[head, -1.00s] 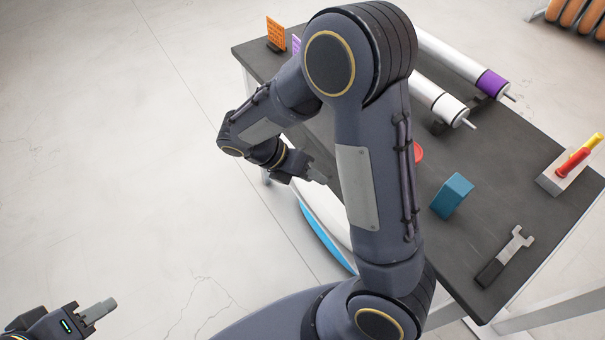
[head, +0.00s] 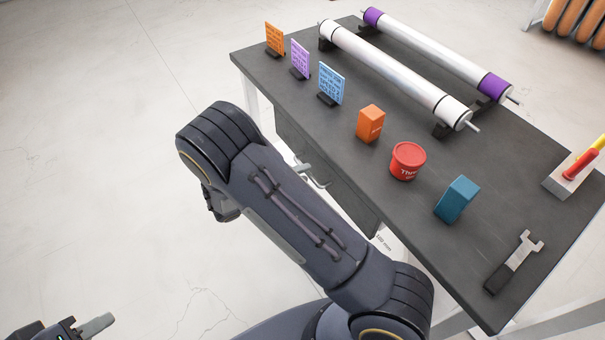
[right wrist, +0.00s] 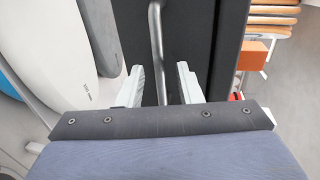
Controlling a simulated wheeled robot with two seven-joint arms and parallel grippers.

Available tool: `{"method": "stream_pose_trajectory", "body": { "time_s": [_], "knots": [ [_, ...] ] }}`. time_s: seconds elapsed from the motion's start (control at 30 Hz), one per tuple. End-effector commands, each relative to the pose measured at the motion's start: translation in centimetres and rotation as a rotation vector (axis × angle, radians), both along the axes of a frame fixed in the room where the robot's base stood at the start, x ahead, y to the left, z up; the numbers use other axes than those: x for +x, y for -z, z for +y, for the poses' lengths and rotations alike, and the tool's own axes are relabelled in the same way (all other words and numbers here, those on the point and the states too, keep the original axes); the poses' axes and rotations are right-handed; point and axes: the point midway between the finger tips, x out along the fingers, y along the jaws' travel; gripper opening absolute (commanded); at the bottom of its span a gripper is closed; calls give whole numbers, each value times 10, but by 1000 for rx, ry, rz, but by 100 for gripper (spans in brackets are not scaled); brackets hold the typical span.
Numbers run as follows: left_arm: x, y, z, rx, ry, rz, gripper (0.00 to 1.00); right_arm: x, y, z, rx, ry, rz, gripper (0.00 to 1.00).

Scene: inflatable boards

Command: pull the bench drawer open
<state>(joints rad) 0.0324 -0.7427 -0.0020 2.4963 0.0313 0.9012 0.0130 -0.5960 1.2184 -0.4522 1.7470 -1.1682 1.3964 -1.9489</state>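The bench (head: 480,185) has a dark drawer front (head: 345,190) under its near left edge, partly hidden by my right arm. A grey bar handle (right wrist: 156,45) stands out from the dark panel in the right wrist view. My right gripper (right wrist: 161,84) is open, its two pale fingers on either side of the handle's line. The lower part of the bar lies between them; I cannot tell whether they touch it. In the head view my arm hides most of this gripper. My left gripper (head: 95,326) is at the bottom left, far from the bench; its finger gap does not show.
On the bench top are an orange box (head: 370,124), a red tub (head: 407,161), a teal block (head: 457,199), a wrench (head: 514,262), small signs (head: 331,83) and two long rolls (head: 395,70). Pale boards (right wrist: 42,50) stand left of the handle. Floor on the left is clear.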

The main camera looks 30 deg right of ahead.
Motion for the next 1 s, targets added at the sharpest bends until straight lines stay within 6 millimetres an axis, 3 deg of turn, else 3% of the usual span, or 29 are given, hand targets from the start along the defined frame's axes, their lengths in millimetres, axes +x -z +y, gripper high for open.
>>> {"method": "stream_pose_trajectory", "body": {
  "time_s": [0.37, 0.63, 1.0],
  "knots": [
    [0, 0, 0, 0, 0, 0, 36, 1, 2, -11, 1, 1, -1, 32],
    [0, 0, 0, 0, 0, 0, 36, 0, 2, -10, 1, 1, -1, 1],
    [0, 0, 0, 0, 0, 0, 36, 0, 2, -9, 2, 1, -1, 0]
  ]
}}
